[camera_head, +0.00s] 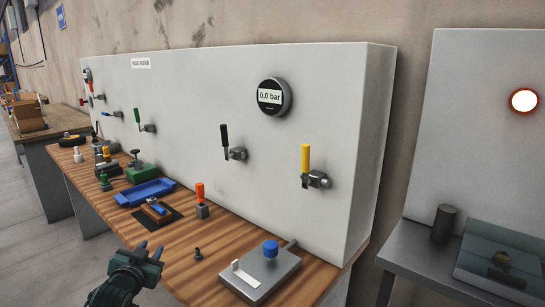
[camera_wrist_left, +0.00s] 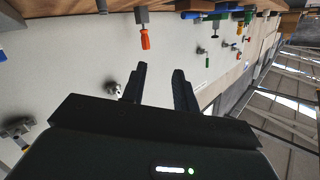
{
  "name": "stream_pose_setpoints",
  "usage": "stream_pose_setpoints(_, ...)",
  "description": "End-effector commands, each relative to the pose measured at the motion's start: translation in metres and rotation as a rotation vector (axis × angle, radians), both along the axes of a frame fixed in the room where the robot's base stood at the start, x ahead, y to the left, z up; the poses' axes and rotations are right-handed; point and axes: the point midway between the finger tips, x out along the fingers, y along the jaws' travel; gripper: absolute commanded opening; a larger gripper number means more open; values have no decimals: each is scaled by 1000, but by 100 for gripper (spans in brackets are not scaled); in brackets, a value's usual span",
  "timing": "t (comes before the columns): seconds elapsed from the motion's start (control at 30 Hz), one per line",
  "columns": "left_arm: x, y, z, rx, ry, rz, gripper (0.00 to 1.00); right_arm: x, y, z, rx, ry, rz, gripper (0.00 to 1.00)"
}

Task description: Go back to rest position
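My left gripper (camera_head: 148,254) is at the lower left of the head view, in front of the wooden workbench (camera_head: 215,240). Its two fingers stand apart with nothing between them. In the left wrist view the gripper (camera_wrist_left: 158,78) also shows spread, empty fingers, with the grey panel and an orange-handled tool (camera_wrist_left: 145,40) beyond them. My right gripper is in neither view.
A grey panel (camera_head: 190,90) with a gauge reading 0.0 bar (camera_head: 270,97) and several valve levers stands behind the bench. The bench holds a blue tray (camera_head: 145,192), an orange-handled tool (camera_head: 201,200) and a grey device with a blue knob (camera_head: 262,270). Floor is clear at left.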

Motion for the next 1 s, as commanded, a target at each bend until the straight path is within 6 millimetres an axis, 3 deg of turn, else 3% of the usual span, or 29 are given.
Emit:
stream_pose_setpoints(0.03, -18, -13, -24, -8, 35, -21, 30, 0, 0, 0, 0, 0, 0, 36)
stream_pose_setpoints(0.17, -70, -48, -78, -38, 116, -75, 30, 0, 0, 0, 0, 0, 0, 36)
stream_pose_setpoints(0.3, -149, -90, -133, -96, 224, -134, 30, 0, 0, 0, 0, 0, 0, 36)
stream_pose_setpoints(0.43, -228, -125, -165, -165, 320, -173, 30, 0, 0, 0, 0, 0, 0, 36)
stream_pose_setpoints(0.6, -307, -155, -178, -244, 414, -194, 30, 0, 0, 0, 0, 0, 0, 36)
stream_pose_setpoints(0.77, -342, -167, -179, -284, 457, -197, 30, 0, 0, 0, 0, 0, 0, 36)
stream_pose_setpoints(1.0, -348, -169, -179, -291, 465, -198, 30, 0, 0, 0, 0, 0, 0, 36)
